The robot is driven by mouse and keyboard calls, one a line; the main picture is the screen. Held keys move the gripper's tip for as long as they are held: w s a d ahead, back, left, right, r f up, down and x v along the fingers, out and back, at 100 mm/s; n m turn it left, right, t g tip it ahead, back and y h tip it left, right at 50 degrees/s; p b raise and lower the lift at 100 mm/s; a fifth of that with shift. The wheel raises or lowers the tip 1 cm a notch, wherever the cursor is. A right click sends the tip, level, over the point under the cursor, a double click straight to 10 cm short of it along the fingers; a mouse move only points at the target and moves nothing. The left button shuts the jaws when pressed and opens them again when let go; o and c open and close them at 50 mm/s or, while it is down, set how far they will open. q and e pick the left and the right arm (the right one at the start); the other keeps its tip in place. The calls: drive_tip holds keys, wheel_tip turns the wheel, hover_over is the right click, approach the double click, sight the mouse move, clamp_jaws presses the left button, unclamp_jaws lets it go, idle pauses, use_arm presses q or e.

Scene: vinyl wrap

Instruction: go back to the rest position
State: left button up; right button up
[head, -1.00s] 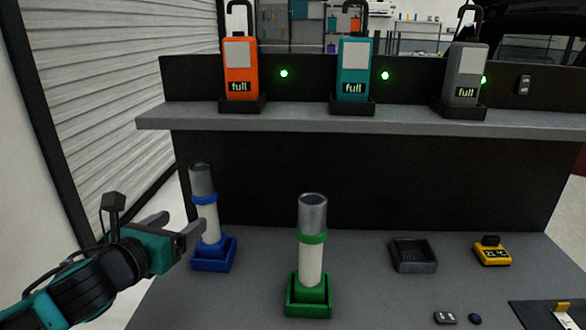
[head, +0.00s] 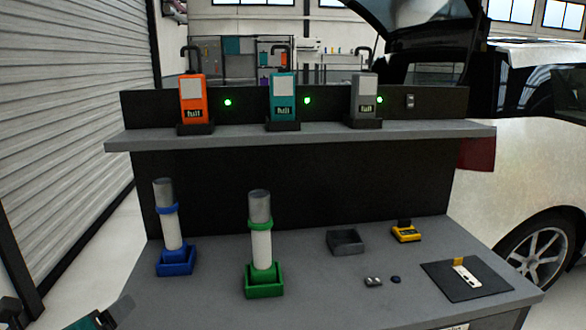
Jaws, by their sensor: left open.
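My left gripper (head: 112,312) shows only in part at the bottom left corner of the head view. A teal piece of it and a grey finger are visible; the rest is cut off by the frame edge. It is open, with nothing seen in it, and it is apart from the bench things. My right gripper is not in view. The blue-ringed tube (head: 170,226) stands in a blue holder (head: 176,262), and the green-ringed tube (head: 261,240) stands in a green holder (head: 264,284).
The grey bench (head: 330,302) also bears an empty dark tray (head: 345,242), a yellow device (head: 406,232), small items and a dark mat (head: 445,288). Orange (head: 193,101), teal (head: 282,100) and grey (head: 364,98) units stand on the shelf (head: 235,134). A car (head: 530,170) is at right.

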use_arm(q)
drive_tip(key=s+d+f+n+g+h, duration=0.1)
drive_tip(key=s+d+f+n+g, duration=0.55)
drive_tip(key=n, duration=0.65)
drive_tip(key=s+d+f+n+g+h, duration=0.1)
drive_tip(key=s+d+f+n+g, duration=0.3)
drive_tip(key=s+d+f+n, duration=0.6)
drive_tip(key=w+f+n+t+h, duration=0.2)
drive_tip(key=w+f+t, duration=0.4)
drive_tip(key=t, duration=0.1)
drive_tip(key=shift+a+f+n+t, duration=0.15)
drive_tip(key=shift+f+n+t, duration=0.2)
drive_tip(key=shift+n, duration=0.05)
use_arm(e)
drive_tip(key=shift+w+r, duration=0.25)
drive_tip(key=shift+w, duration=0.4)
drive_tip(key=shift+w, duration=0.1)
